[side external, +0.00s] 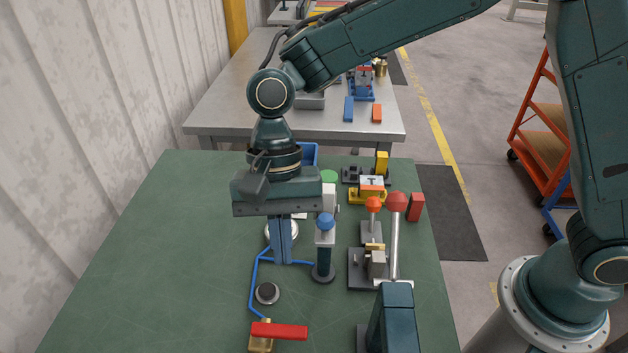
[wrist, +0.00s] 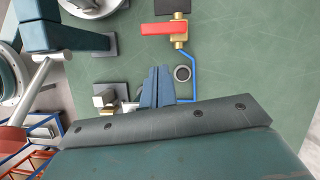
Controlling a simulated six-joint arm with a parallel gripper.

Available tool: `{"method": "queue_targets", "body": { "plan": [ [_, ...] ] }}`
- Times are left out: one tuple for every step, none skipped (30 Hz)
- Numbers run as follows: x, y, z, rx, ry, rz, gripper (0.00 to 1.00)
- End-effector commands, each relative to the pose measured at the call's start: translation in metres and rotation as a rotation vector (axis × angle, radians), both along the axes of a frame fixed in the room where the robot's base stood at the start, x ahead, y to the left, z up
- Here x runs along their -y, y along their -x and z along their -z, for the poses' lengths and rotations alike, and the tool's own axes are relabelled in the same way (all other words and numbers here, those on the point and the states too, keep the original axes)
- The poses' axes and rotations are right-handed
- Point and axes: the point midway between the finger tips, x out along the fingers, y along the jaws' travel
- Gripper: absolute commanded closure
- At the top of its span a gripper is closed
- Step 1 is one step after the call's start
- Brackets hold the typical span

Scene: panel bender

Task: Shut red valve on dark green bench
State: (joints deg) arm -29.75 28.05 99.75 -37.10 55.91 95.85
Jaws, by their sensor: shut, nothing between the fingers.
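The red valve handle (side external: 283,331) lies near the front of the dark green bench (side external: 150,260), pointing right from its brass body (side external: 260,341). In the wrist view, the red handle (wrist: 163,30) lies across the line of the brass body (wrist: 180,42), which joins a blue pipe (wrist: 194,72). My gripper (side external: 282,262) points down over the bench, behind the valve and apart from it. Its fingers are together and empty; they also show in the wrist view (wrist: 158,70).
A dark round button (side external: 267,293) sits between my gripper and the valve. A blue-knobbed post (side external: 325,223) stands close right of my fingers. The bench's left side is clear.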

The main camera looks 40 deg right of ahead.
Motion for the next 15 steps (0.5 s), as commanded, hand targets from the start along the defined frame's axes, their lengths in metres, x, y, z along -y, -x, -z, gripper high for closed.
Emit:
{"method": "queue_targets", "body": {
  "plan": [
    [0.002, -0.004, -0.009, 0.003, -0.003, 0.000, 1.00],
    [0.003, -0.005, -0.013, 0.003, -0.002, 0.001, 1.00],
    [0.004, -0.007, -0.019, 0.003, -0.001, 0.000, 1.00],
    [0.005, -0.008, -0.023, 0.005, -0.002, 0.001, 1.00],
    [0.006, -0.009, -0.025, 0.002, -0.001, 0.001, 1.00],
    [0.007, -0.010, -0.029, 0.001, -0.002, 0.000, 1.00],
    [0.007, -0.011, -0.032, 0.001, -0.002, 0.000, 1.00],
    [0.008, -0.012, -0.035, 0.000, -0.002, 0.001, 1.00],
    [0.008, -0.013, -0.037, 0.001, -0.001, 0.000, 1.00],
    [0.009, -0.013, -0.039, 0.001, -0.001, -0.001, 1.00],
    [0.009, -0.014, -0.041, 0.001, -0.001, -0.001, 1.00],
    [0.010, -0.014, -0.043, 0.001, -0.001, 0.000, 1.00],
    [0.010, -0.015, -0.044, 0.001, -0.001, 0.000, 1.00],
    [0.010, -0.015, -0.044, 0.001, -0.001, 0.000, 1.00],
    [0.011, -0.015, -0.045, 0.000, 0.000, -0.001, 1.00]
  ]
}}
